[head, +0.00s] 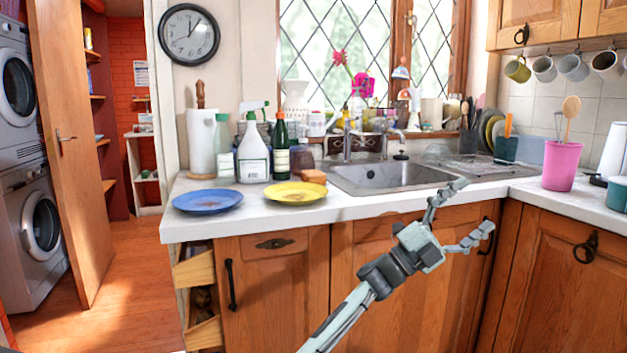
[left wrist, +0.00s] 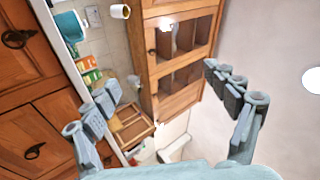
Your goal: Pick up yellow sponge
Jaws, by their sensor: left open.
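A small orange-tan block (head: 313,177), which looks like the sponge, lies on the white counter just behind and right of the yellow plate (head: 295,193). It is left of the sink, and no plainly yellow sponge shows. My left gripper (head: 474,208) is open and empty in front of the counter edge below the sink, well to the right of the block. In the left wrist view its spread fingers (left wrist: 160,82) have nothing between them, and the block does not show there. My right gripper is not in view.
A blue plate (head: 208,201) lies left of the yellow one. A spray bottle (head: 253,155) and a green bottle (head: 281,150) stand behind the plates. The sink (head: 385,177) and tap are to the right. A pink pot (head: 561,166) stands far right. Drawers below the left end are open.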

